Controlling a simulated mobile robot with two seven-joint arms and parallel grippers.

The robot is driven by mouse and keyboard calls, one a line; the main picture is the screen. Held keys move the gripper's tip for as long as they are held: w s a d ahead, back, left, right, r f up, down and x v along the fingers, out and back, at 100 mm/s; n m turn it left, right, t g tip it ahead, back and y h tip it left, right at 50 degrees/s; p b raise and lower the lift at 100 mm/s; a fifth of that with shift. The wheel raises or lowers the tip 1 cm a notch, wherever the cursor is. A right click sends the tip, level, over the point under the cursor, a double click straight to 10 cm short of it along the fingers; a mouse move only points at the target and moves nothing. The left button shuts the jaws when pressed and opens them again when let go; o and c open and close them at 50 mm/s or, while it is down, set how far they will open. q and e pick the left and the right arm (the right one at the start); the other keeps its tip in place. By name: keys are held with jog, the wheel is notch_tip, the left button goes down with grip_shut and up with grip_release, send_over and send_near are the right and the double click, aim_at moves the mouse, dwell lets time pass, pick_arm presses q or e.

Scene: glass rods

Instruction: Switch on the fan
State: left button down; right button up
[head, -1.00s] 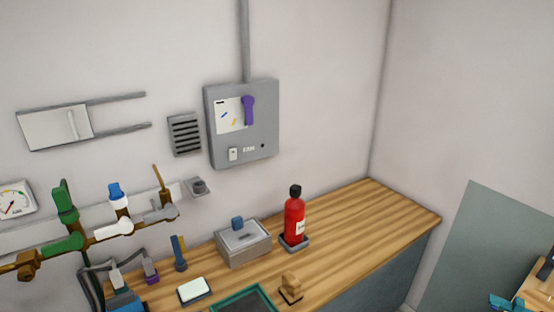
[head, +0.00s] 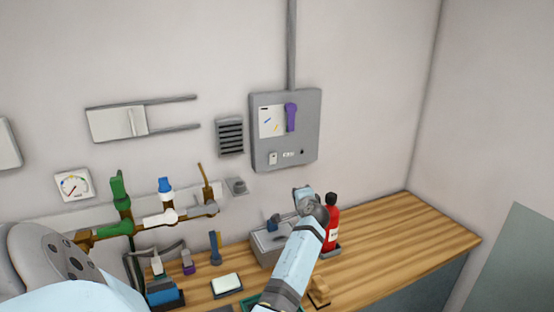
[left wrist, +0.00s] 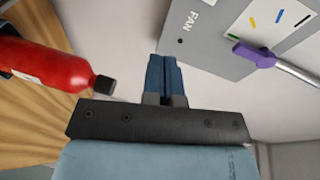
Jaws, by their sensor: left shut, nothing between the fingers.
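A grey wall box (head: 309,104) carries a purple lever (head: 290,117), a small white switch (head: 272,158) and a small label (head: 288,155) along its lower edge. In the left wrist view the label on the box (left wrist: 219,55) reads FAN (left wrist: 190,21), with the purple lever (left wrist: 256,52) at the right. The white switch cannot be made out there. My right gripper is not in view.
A red bottle (head: 334,219) with a black cap stands on the wooden counter (head: 400,235); it also shows beside my fingers (left wrist: 45,68). A grey lidded box (head: 264,250) stands left of it. Pipes with green (head: 119,190) and blue (head: 165,185) handles run at the left.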

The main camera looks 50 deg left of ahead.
pick_arm(q)
jog(key=w+a+r+n+g+y, duration=0.1)
jog(key=a+r+g, duration=0.1)
jog(key=a+r, duration=0.2)
notch_tip(320, 180, up, 2)
jog(key=shift+w+r+g, duration=0.15)
jog(key=shift+g, duration=0.25)
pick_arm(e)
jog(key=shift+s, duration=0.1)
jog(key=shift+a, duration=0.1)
